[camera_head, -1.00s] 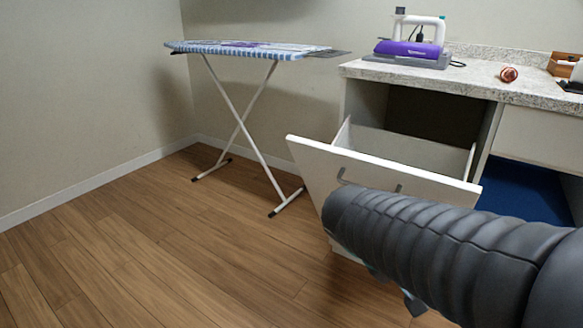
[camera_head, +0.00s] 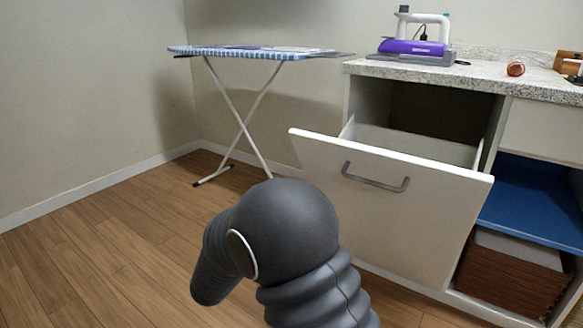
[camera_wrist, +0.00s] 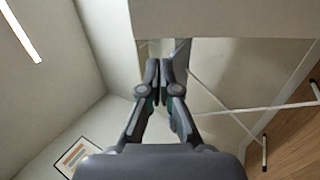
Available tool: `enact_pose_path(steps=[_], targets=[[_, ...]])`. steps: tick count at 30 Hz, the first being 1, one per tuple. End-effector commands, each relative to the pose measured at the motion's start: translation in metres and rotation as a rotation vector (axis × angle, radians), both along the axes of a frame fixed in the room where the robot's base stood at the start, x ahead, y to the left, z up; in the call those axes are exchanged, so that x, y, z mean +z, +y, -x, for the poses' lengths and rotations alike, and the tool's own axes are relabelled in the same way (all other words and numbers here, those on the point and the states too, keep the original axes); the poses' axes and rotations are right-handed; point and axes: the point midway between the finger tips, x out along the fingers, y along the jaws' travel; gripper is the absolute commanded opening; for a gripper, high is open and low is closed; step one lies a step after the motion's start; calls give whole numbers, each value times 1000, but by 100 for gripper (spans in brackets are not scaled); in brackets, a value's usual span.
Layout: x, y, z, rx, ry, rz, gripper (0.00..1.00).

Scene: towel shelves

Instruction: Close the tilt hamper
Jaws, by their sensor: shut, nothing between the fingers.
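The tilt hamper (camera_head: 410,215) stands under the counter with its white front panel tilted outward at the top. A dark gap and the inner side walls show behind its top edge. Its grey bar handle (camera_head: 375,178) is on the upper front. My dark arm is in front of the hamper's lower left in the head view, where the gripper is out of sight. In the wrist view my gripper (camera_wrist: 158,68) has its fingers close together with nothing held. A pale flat panel fills the top of that view; I cannot tell whether it is the hamper front.
An ironing board (camera_head: 250,52) on crossed white legs stands left of the hamper. A purple iron (camera_head: 412,48) is on the speckled counter (camera_head: 490,75). A blue shelf (camera_head: 535,205) and a brown basket (camera_head: 510,285) are at the right. Wooden floor at left is clear.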

Motion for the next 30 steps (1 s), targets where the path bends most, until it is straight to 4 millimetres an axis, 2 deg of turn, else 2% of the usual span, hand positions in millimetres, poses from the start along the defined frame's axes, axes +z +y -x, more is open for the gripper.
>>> enact_pose_path(steps=[5,21,30], targets=[[8,-5,-11,7,-8,2,0],[53,-56,-79,4,-5,2,0],[66,-69,-98,4,-4,3,0]])
